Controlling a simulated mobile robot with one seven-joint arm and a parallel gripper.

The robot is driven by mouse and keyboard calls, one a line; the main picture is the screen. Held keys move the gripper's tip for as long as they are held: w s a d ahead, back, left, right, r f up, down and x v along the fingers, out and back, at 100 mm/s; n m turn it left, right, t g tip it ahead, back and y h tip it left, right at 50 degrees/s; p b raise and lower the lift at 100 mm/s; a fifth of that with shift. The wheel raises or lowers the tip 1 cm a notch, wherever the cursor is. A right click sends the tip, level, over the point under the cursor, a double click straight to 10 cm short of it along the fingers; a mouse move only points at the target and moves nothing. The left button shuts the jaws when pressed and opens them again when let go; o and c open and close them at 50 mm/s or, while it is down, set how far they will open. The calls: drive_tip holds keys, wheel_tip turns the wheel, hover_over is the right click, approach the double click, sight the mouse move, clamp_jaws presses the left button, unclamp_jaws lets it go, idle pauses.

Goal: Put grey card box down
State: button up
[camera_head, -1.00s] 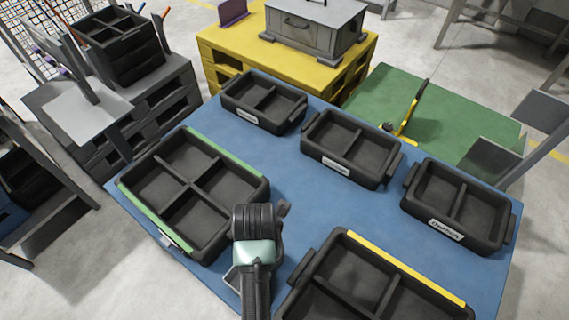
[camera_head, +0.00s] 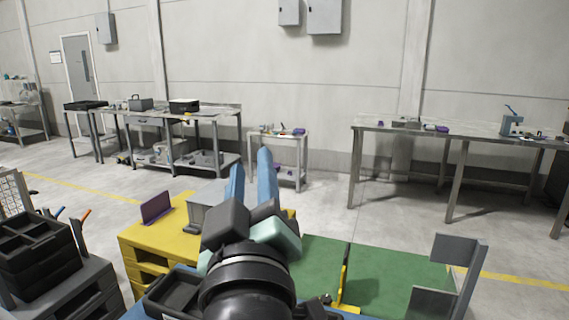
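My gripper (camera_head: 251,163) is raised at the middle of the head view, its two blue fingers pointing up and away from me. A gap shows between the fingers, and I see nothing held in it. I cannot make out a grey card box for certain. A grey box (camera_head: 207,206) stands on the yellow pallet stand (camera_head: 150,245) beyond my gripper, and my gripper hides its right part. The blue table top (camera_head: 140,312) shows only as a strip at the bottom edge. A black divided tray (camera_head: 170,292) on it is partly hidden by my arm.
A purple holder (camera_head: 157,207) stands on the yellow stand. Stacked black trays (camera_head: 38,250) are at the left. A green surface (camera_head: 395,278) with a yellow-handled tool (camera_head: 344,285) lies at the right. Metal workbenches line the back wall, with open floor before them.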

drive_tip(key=s+d+r+m+t+h, duration=0.1)
drive_tip(key=s+d+r+m+t, duration=0.1)
drive_tip(key=s+r, duration=0.4)
drive_tip(key=s+d+r+m+t, duration=0.1)
drive_tip(key=s+r+m+t, duration=0.3)
drive_tip(key=r, duration=0.5)
drive_tip(key=shift+s+d+m+h, duration=0.4)
drive_tip(key=shift+s+m, duration=0.45)
drive_tip(key=shift+m, duration=0.05)
